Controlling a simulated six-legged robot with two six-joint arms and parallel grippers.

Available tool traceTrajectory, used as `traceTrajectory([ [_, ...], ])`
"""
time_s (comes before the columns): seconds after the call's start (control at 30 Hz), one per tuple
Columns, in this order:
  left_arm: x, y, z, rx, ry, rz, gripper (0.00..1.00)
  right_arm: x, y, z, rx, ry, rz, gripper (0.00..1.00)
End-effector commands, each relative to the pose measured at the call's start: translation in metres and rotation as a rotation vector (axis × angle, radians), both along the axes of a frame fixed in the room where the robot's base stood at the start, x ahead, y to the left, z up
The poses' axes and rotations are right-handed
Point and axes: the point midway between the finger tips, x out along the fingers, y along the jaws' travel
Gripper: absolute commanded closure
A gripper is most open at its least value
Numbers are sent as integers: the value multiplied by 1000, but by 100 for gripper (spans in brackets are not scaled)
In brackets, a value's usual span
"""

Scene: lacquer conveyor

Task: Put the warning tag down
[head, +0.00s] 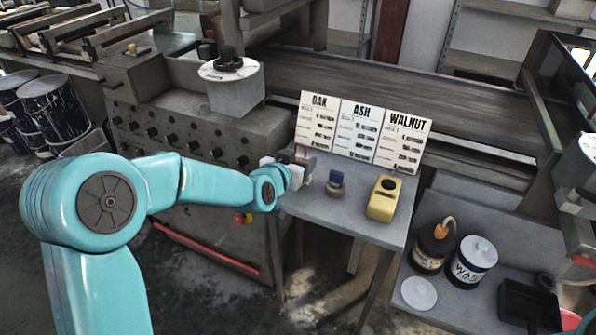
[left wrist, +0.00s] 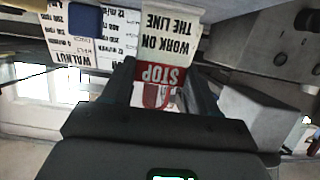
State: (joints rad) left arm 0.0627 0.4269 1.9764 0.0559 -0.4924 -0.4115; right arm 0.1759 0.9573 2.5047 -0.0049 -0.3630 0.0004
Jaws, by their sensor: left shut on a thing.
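The warning tag (left wrist: 172,38) is white with a red STOP band and the words "WORK ON THE LINE". It appears upside down in the left wrist view, with its red end between the fingers of my left gripper (left wrist: 158,78). In the head view my left gripper (head: 300,170) is shut on the tag, over the left back part of a small grey table (head: 345,221). Only a small red and white part of the tag (head: 301,152) shows there. I cannot tell whether the tag touches the table. My right gripper is not in view.
Cards for OAK (head: 317,122), ASH (head: 356,130) and WALNUT (head: 400,141) stand along the table's back. The table's front middle is clear. Cans (head: 473,262) stand lower right.

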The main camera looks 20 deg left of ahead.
Motion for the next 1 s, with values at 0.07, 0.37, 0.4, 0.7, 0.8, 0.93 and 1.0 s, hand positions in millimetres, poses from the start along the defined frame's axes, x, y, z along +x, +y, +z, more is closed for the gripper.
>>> traceTrajectory([
  [0.07,0,0,-16,0,3,1,71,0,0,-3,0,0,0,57],
  [0.37,0,-1,-23,-1,-1,1,71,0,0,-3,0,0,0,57],
  [0.4,0,-1,-23,-1,-1,1,71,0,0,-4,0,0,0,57],
  [0.7,0,0,-25,-1,-1,1,16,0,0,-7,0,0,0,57],
  [0.8,0,0,-25,-1,-1,1,16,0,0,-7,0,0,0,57],
  [0.93,0,0,-24,-1,-1,1,16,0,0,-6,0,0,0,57],
  [1.0,0,0,-20,-1,-1,1,16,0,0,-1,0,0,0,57],
])
